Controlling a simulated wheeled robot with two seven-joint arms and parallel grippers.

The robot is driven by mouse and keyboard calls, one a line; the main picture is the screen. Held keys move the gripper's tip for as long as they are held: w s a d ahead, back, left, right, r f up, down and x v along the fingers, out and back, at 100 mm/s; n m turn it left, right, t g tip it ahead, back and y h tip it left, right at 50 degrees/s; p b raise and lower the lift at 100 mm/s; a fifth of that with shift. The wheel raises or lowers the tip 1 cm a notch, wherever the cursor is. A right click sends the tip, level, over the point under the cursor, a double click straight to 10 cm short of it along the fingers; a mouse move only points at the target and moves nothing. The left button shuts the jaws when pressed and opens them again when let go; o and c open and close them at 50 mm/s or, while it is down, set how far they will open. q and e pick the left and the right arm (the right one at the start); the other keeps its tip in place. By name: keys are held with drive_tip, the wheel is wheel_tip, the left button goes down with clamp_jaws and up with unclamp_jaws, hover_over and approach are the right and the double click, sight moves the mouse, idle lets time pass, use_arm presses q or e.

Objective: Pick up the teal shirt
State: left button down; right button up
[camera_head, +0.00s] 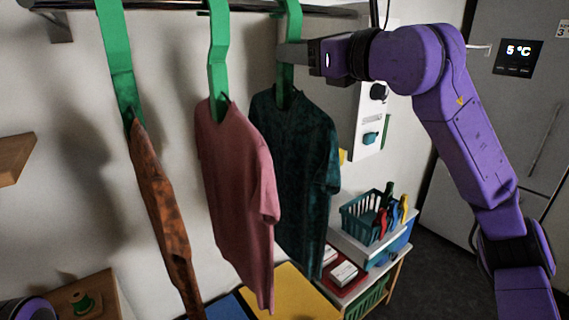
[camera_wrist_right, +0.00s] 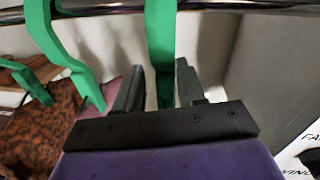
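The teal shirt (camera_head: 300,150) is dark and patterned. It hangs from a green hanger (camera_head: 294,18) on the metal rail, rightmost of three garments. My right gripper (camera_head: 284,52) is at this hanger's neck, above the shirt's collar. In the right wrist view, its two fingers (camera_wrist_right: 158,75) stand apart on either side of the green hanger (camera_wrist_right: 160,35); I cannot tell if they touch it. The teal shirt itself is not clearly visible there. My left gripper is out of view; only a purple piece of my left arm shows at the bottom left of the head view.
A pink shirt (camera_head: 238,175) hangs close left of the teal one, then an orange-brown garment (camera_head: 160,205). The metal rail (camera_head: 170,10) runs along the top. A teal basket (camera_head: 362,222) stands on a shelf below right. A grey fridge (camera_head: 500,130) is at right.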

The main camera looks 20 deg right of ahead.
drive_tip(key=p, duration=0.3)
hover_over(279, 87)
drive_tip(key=shift+s+d+f, duration=0.1)
drive_tip(key=shift+d+f, duration=0.1)
drive_tip(key=shift+w+a+f, duration=0.1)
drive_tip(key=shift+w+a, duration=0.05)
drive_tip(key=shift+w, duration=0.1)
drive_tip(key=shift+s+a, duration=0.1)
drive_tip(key=shift+s, duration=0.1)
clamp_jaws()
